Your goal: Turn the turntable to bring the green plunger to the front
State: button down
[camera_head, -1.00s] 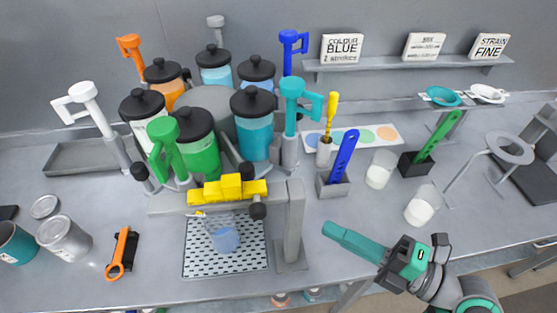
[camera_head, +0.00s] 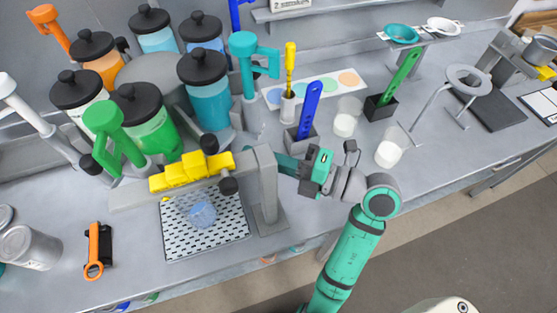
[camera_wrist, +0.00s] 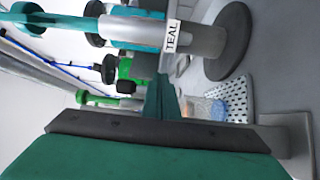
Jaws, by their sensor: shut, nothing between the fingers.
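The green plunger (camera_head: 104,118) stands at the front left of the ring of drums, before the green drum (camera_head: 158,137). The turntable (camera_head: 150,70) shows a grey domed hub between the drums. The teal plunger (camera_head: 245,65) stands at its right side, and its post with a TEAL label is close in the wrist view (camera_wrist: 172,37). My gripper (camera_head: 287,164) is shut and empty, low behind the grey upright and to the right of the teal plunger's foot. Its fingertips are partly hidden in the head view, so contact cannot be told.
A yellow-topped bar (camera_head: 190,172) on a grey upright (camera_head: 266,185) spans the front, above a perforated tray (camera_head: 205,235) holding a clear cup (camera_head: 202,213). A blue scoop (camera_head: 308,110) in its holder stands just behind my gripper.

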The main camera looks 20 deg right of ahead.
jog(key=w+d, duration=0.2)
jog(key=shift+w+d, duration=0.15)
jog(key=shift+w, duration=0.2)
jog(key=w+d, duration=0.2)
jog(key=shift+w+d, duration=0.15)
jog(key=shift+w, duration=0.15)
dwell(0.4)
jog(key=shift+s+a, duration=0.25)
jog(key=shift+s, duration=0.3)
send_near(258, 132)
jog(key=s+d, duration=0.2)
jog(key=s, duration=0.1)
jog(key=shift+s+d, duration=0.1)
jog(key=shift+s, duration=0.05)
